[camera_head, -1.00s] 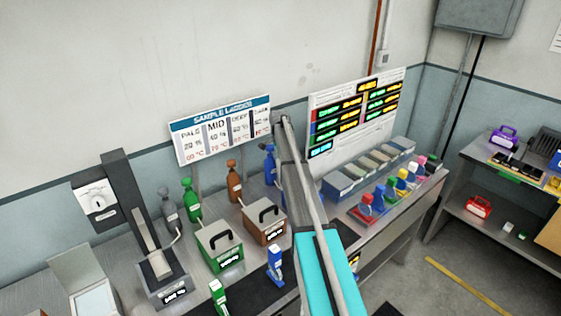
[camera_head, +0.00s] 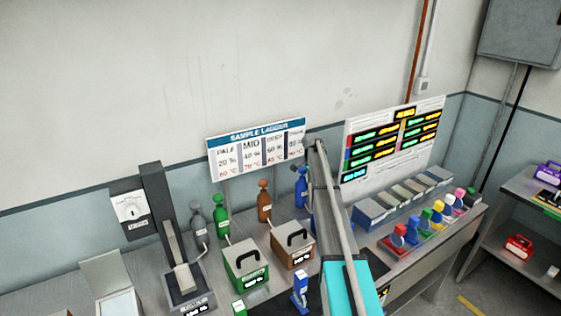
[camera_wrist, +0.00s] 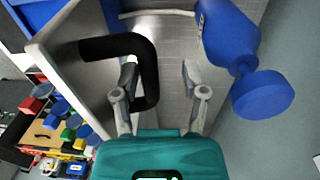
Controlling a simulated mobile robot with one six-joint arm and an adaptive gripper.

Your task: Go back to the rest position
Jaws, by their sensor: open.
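My gripper (camera_wrist: 158,70) is open in the wrist view, with its two fingers apart. A black carry handle (camera_wrist: 112,46) on a grey-lidded blue box (camera_wrist: 62,12) reaches beside the left finger. I cannot tell whether the handle lies between the fingers or touches one. A blue bottle (camera_wrist: 230,35) is to the right of the fingers; it also shows in the head view (camera_head: 301,187). In the head view my arm runs up over the bench and hides my gripper and the blue box.
A green box (camera_head: 246,280) and a brown box (camera_head: 293,258) with black handles stand left of my arm. A green bottle (camera_head: 220,222) and a brown bottle (camera_head: 264,207) stand behind them. Coloured items (camera_head: 425,222) line the bench at right. Wall space above is clear.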

